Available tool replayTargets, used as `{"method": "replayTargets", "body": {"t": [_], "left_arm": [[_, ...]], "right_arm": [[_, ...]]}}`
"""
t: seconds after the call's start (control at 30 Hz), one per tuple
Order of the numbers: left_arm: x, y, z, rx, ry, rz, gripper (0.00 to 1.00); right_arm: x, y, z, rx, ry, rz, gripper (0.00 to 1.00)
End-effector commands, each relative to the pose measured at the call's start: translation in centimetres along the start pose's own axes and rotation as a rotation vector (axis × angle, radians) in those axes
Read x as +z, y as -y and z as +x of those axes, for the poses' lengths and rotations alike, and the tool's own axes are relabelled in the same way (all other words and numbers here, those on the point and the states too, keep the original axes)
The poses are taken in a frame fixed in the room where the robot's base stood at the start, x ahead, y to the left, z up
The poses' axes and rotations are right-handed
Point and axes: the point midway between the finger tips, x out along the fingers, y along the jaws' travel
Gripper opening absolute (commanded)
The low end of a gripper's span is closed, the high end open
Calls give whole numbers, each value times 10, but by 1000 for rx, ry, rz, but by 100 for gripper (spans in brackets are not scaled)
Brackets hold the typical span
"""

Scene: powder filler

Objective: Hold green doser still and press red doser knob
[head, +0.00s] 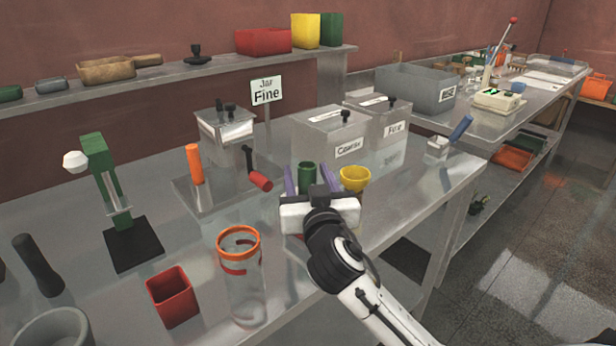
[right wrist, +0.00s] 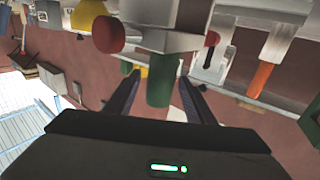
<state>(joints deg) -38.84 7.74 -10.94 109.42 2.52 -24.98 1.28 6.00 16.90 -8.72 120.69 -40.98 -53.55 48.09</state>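In the right wrist view the green cylinder (right wrist: 160,87) shows between the two fingers, with a gap on each side, so the gripper looks open. A green upright stand (head: 103,172) with a white knob is at the left. Which green thing is the doser is unclear. My left gripper is out of view.
A yellow funnel (head: 355,178) is close right of the gripper. An orange handle (head: 194,164) stands on the filler's base. A clear orange-rimmed jar (head: 241,290) and a red square cup (head: 171,298) are in front.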

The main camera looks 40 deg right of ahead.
Motion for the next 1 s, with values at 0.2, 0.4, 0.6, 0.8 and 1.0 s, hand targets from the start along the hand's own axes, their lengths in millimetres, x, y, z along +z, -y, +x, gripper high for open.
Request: {"method": "replayTargets", "body": {"t": [0.2,0.4,0.6,0.8,1.0], "left_arm": [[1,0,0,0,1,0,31],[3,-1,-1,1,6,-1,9],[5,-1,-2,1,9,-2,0],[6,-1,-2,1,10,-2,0],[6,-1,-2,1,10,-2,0]], "right_arm": [[0,0,0,0,0,0,11],[0,0,0,0,0,0,0],[0,0,0,0,0,0,0],[0,0,0,0,1,0,0],[0,0,0,0,1,0,0]]}}
